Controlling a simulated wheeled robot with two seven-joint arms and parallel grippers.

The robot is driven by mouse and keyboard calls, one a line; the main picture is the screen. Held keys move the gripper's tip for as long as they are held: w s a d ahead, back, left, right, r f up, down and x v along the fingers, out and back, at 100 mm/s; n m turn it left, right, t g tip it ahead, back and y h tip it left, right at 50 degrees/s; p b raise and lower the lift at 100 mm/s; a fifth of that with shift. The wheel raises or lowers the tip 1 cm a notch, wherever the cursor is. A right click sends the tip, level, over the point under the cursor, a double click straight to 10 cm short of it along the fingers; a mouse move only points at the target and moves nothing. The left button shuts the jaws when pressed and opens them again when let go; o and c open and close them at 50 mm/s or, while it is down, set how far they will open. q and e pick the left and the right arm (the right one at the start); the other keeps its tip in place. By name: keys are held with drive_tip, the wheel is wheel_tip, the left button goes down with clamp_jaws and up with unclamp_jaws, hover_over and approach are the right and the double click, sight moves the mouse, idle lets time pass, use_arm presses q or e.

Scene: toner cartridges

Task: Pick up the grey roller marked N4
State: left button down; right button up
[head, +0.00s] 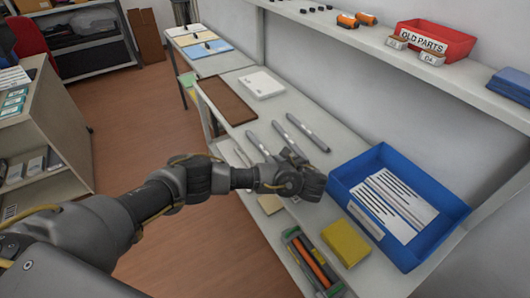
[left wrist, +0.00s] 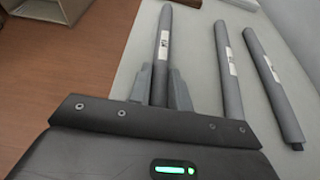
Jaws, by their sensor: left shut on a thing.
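My left gripper (head: 312,183) is low over the white table, its arm coming in from the left. In the left wrist view the two grey fingers (left wrist: 160,88) are shut on the leftmost grey roller (left wrist: 163,40), one finger on each side. The roller points away from the gripper and carries a small white label too blurred to read surely. In the head view this roller (head: 258,143) is partly hidden by the hand. Two more grey rollers lie beside it, a middle one (head: 289,137) and a right one (head: 308,132). My right gripper is not in view.
A blue tray (head: 344,178) holding striped sheets stands right of the hand. A yellow block (head: 346,243) and a bin of coloured sticks (head: 311,262) are nearer. A brown tray (head: 226,101) and white pad (head: 261,84) lie farther back. A wall shelf (head: 380,52) overhangs the table.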

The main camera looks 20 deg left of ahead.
use_arm(q)
drive_tip(key=shift+r, duration=0.65)
drive_tip(key=shift+r+b, duration=0.3)
drive_tip(key=shift+r, duration=0.4)
drive_tip(key=shift+s+a+r+p, duration=0.1)
drive_tip(key=shift+a+r+p, duration=0.05)
drive_tip(key=shift+r+p, duration=0.4)
drive_tip(key=shift+s+a+r+p, duration=0.1)
drive_tip(key=shift+r+p, duration=0.3)
drive_tip(key=shift+p, duration=0.2)
drive_tip(key=s+a+r+p, duration=0.8)
drive_tip(key=s+a+p, duration=0.1)
drive_tip(key=p, duration=0.7)
drive_tip(key=shift+s+a+r+p, duration=0.15)
drive_tip(key=shift+a+r+p, duration=0.05)
drive_tip(key=shift+a+p, duration=0.2)
